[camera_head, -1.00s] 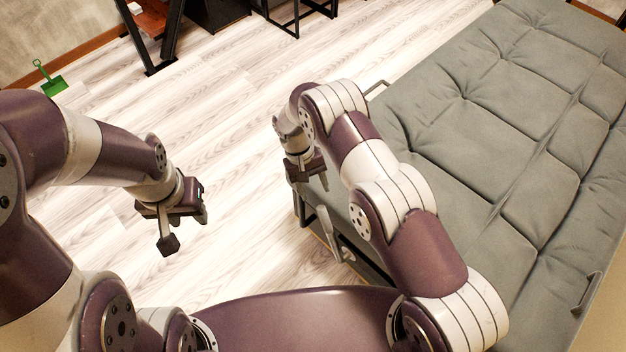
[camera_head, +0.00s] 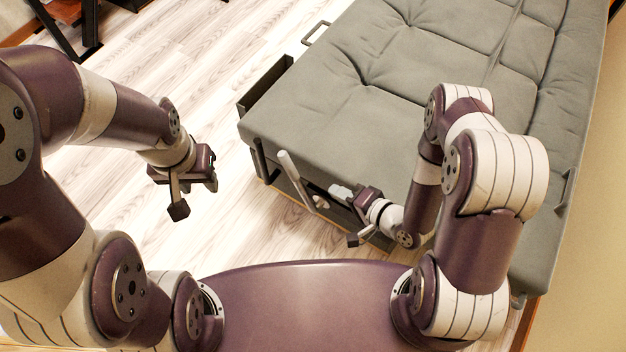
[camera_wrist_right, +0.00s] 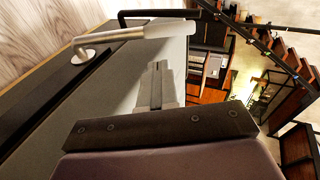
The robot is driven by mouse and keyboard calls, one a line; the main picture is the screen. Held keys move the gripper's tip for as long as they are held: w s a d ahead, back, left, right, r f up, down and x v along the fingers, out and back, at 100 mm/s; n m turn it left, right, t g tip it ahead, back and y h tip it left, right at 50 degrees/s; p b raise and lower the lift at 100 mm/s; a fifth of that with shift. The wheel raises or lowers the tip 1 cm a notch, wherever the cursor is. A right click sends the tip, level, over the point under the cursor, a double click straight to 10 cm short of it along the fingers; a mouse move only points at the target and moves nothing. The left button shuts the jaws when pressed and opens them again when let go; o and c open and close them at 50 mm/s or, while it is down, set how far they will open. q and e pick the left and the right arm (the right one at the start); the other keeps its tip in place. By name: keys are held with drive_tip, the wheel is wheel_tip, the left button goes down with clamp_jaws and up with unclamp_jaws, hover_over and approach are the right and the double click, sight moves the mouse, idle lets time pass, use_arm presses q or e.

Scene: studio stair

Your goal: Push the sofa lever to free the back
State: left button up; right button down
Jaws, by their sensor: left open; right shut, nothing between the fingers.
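The grey sofa (camera_head: 370,75) fills the right of the head view, its near end towards me. The sofa lever (camera_head: 297,178), a pale metal bar, stands tilted at that end; in the right wrist view the lever (camera_wrist_right: 120,35) lies ahead and left of the fingers. My right gripper (camera_head: 338,191) is low at the sofa's end, just right of the lever. Its fingers (camera_wrist_right: 157,85) are shut and empty, and they look apart from the lever. My left gripper (camera_head: 205,180) is open and empty over the floor, left of the sofa; its fingertips are hardly visible.
A dark frame part (camera_head: 265,85) sticks out at the sofa's left side, near a thin metal loop (camera_head: 317,33). Light wooden floor (camera_head: 190,60) is clear left of the sofa. Dark furniture legs (camera_head: 75,30) stand at the top left.

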drive_tip(key=b, duration=0.5)
approach(289, 169)
drive_tip(key=shift+m+t, duration=0.4)
drive_tip(key=x, duration=0.4)
drive_tip(key=f+x, duration=0.1)
drive_tip(key=x, duration=0.1)
drive_tip(key=shift+d+f, duration=0.15)
drive_tip(key=shift+d, duration=0.1)
drive_tip(key=shift+w+a, duration=0.15)
drive_tip(key=shift+w, duration=0.05)
drive_tip(key=shift+p, duration=0.3)
drive_tip(key=shift+w+a+f+g+p, duration=0.1)
drive_tip(key=shift+w+a+g+p, duration=0.15)
drive_tip(key=shift+w+a, duration=0.25)
drive_tip(key=shift+w+a+f+g+p, duration=0.1)
drive_tip(key=shift+w+a+g+p, duration=0.2)
drive_tip(key=shift+a, duration=0.4)
drive_tip(key=b+x, duration=0.1)
drive_tip(key=x, duration=0.2)
drive_tip(key=shift+s+a+f+b, duration=0.1)
drive_tip(key=shift+a+f+b, duration=0.05)
drive_tip(key=shift+b, duration=0.2)
drive_tip(key=shift+w+a+h, duration=0.25)
drive_tip(key=shift+a+h, duration=0.05)
